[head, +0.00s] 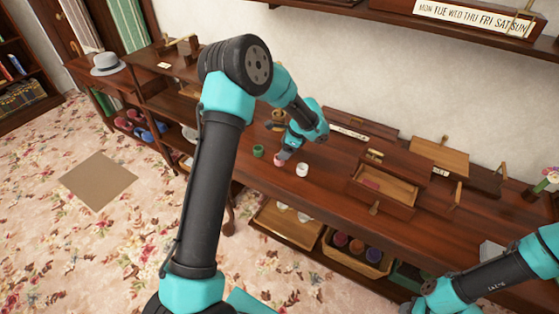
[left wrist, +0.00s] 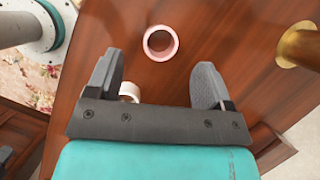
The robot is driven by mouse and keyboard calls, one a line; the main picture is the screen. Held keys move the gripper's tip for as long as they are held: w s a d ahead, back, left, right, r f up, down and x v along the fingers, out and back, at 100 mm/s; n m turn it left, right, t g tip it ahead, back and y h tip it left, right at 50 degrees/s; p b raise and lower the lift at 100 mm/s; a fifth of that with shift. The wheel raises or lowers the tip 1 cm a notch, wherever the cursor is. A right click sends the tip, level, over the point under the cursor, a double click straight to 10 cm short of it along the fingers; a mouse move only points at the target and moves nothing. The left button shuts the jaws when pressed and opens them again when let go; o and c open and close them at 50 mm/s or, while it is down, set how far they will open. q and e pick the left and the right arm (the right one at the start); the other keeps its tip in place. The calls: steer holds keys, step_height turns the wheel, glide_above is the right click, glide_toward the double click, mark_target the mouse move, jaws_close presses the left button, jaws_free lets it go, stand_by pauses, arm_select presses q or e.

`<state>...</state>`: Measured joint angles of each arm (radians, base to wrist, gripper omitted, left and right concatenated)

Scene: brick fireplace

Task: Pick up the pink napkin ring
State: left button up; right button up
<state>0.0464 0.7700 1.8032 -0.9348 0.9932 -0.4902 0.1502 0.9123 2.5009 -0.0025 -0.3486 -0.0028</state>
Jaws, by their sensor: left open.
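The pink napkin ring (head: 278,160) sits on the wooden sideboard top, under the tip of my left gripper in the head view. In the left wrist view the pink ring (left wrist: 161,43) stands out with its round opening facing the camera, a little beyond the fingertips and between their lines. My left gripper (left wrist: 158,75) is open and empty; it also shows in the head view (head: 284,153). My right arm shows at the lower right of the head view, but its fingertips cannot be made out.
A green ring (head: 258,151) stands left of the pink one and a white ring (head: 302,169) to its right. A brass-coloured round object (left wrist: 300,46) is at the right in the wrist view. An open wooden box (head: 386,188) stands further right on the sideboard (head: 340,200).

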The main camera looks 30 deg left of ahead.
arm_select(q)
steer(key=shift+x, duration=2.6)
steer(key=shift+w, duration=0.15)
steer(key=shift+d, duration=0.1)
steer(key=c, duration=1)
